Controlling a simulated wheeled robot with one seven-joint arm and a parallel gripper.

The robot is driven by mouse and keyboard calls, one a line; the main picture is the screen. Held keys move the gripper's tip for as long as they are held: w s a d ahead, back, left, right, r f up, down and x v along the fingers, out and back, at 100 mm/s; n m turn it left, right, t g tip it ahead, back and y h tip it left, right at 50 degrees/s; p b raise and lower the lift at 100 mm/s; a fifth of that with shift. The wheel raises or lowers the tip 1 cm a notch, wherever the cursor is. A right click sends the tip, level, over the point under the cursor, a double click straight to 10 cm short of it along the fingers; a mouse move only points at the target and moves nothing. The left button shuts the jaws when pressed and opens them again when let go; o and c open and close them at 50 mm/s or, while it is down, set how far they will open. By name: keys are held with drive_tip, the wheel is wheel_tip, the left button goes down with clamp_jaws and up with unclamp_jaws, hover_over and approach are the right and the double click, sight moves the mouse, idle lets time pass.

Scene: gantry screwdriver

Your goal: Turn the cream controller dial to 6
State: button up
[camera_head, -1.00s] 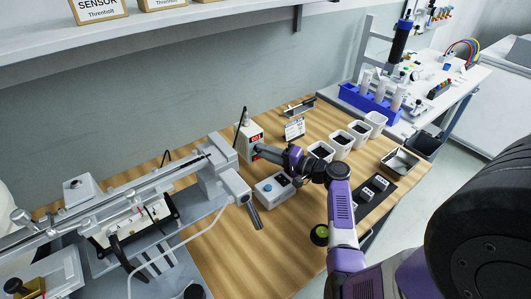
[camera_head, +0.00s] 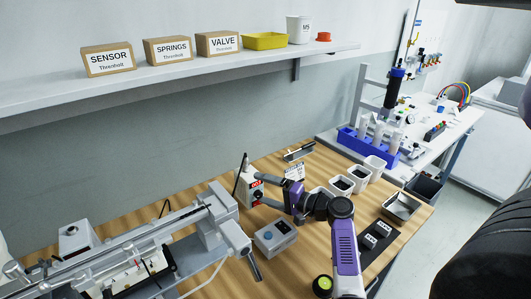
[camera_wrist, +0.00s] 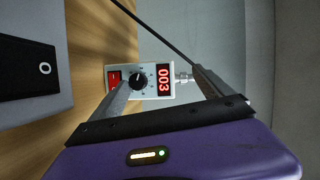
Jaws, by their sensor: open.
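The cream controller (camera_head: 243,189) stands upright on the wooden bench, with a red display and a dark dial on its front. In the wrist view the controller (camera_wrist: 151,71) appears turned sideways, and its display (camera_wrist: 164,81) reads 003. Its black round dial (camera_wrist: 138,81) has small marks around it, too small to read; a red switch (camera_wrist: 114,80) sits beside it. My gripper (camera_wrist: 161,78) is open and empty, its fingers spread and pointing at the controller's front. In the head view my gripper (camera_head: 262,191) is just right of the controller; contact cannot be told.
White bins (camera_head: 342,186) and a small sign (camera_head: 294,172) stand to the right. The gantry arm (camera_head: 207,225) is close on the left. A thin dark rod (camera_wrist: 155,33) rises by the controller.

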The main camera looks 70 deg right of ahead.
wheel_tip(320, 180, up, 16)
drive_tip(key=shift+d+r+p, duration=0.1)
drive_tip(key=shift+r+p, duration=0.1)
drive_tip(key=shift+p, duration=0.4)
drive_tip(key=shift+c, duration=1.1)
